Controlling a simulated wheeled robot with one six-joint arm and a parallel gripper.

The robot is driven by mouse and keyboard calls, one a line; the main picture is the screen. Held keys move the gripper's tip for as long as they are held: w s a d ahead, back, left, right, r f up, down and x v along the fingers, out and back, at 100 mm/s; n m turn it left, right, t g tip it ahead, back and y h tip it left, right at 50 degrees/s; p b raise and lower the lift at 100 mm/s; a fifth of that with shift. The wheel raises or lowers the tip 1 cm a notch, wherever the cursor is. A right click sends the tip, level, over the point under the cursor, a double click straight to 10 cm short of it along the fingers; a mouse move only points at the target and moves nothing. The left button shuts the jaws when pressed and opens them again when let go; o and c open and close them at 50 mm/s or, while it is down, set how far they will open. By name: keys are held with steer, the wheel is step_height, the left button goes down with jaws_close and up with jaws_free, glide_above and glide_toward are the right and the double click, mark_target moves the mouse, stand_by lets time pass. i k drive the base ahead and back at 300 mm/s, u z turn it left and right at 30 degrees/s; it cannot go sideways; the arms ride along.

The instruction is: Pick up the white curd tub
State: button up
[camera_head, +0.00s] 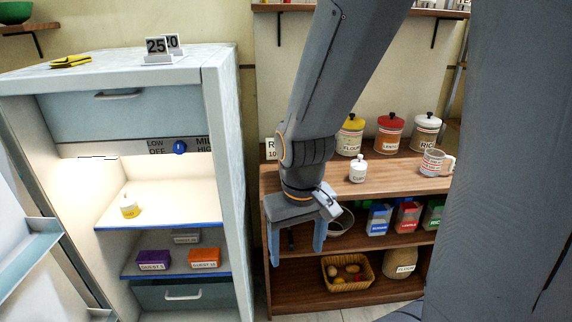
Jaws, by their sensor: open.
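The white curd tub (357,174) is a small white pot with a knobbed lid and dark lettering that looks like "CURD". It stands upright on the wooden top of the shelf unit, right of my gripper. My gripper (296,254) hangs pointing down in front of the shelf unit, lower and to the left of the tub. Its two blue fingers are apart, with nothing seen between them. My arm comes down from the top of the picture and hides part of the wall and shelf top.
A striped mug (435,162) stands right of the tub. Canisters for flour (349,138), lentils (388,135) and rice (426,134) stand behind. An open fridge (221,165) stands left.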

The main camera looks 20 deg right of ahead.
mark_target(356, 174)
steer(key=u, duration=0.05)
steer(key=k, duration=0.5)
steer(key=z, duration=2.15)
steer(key=i, duration=1.5)
steer(key=u, duration=2.15)
